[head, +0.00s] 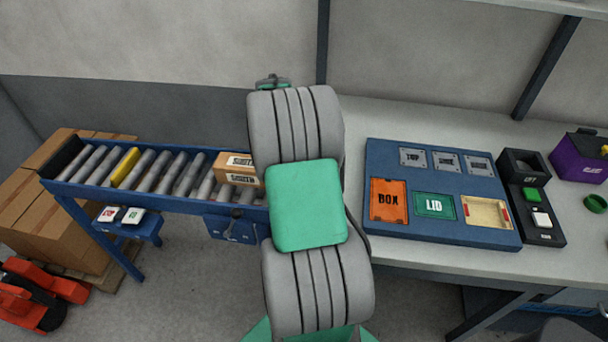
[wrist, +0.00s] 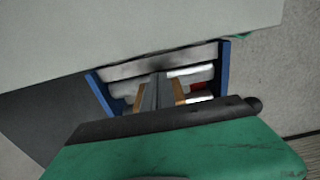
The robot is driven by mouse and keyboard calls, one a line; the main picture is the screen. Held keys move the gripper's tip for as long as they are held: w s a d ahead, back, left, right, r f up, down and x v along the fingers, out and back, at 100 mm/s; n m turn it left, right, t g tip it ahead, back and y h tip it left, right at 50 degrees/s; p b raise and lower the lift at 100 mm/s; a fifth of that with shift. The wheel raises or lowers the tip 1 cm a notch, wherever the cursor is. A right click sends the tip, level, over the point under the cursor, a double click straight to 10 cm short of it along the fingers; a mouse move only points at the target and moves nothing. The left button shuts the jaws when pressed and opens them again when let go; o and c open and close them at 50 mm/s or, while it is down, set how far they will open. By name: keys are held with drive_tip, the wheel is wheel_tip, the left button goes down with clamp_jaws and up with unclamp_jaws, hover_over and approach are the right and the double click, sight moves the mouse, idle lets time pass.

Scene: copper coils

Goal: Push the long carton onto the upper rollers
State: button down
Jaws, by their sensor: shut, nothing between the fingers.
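The long brown carton (head: 238,168) with white labels lies on the grey rollers (head: 163,172) of the blue conveyor, at its right part in the head view. My arm covers the carton's right end. In the wrist view my gripper (wrist: 157,82) is shut and empty, its fingers pointing toward the rollers (wrist: 128,88) between blue side rails. Narrow tan strips flank the fingers there; I cannot tell whether they are carton. Contact between fingertips and carton cannot be made out. In the head view my gripper is hidden behind my arm.
One roller is yellow (head: 125,167). Rollers left of the carton are clear. Stacked cartons (head: 40,205) stand beside the conveyor's left end. On the right, a workbench (head: 400,262) holds a blue board (head: 450,228) with labelled plates, a black device and a purple box (head: 578,158).

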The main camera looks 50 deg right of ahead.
sight(247, 170)
drive_tip(key=shift+w+a, duration=0.35)
drive_tip(key=shift+w, duration=0.2)
drive_tip(key=shift+w+a, duration=0.35)
drive_tip(key=shift+w, duration=0.2)
drive_tip(key=shift+r, duration=0.1)
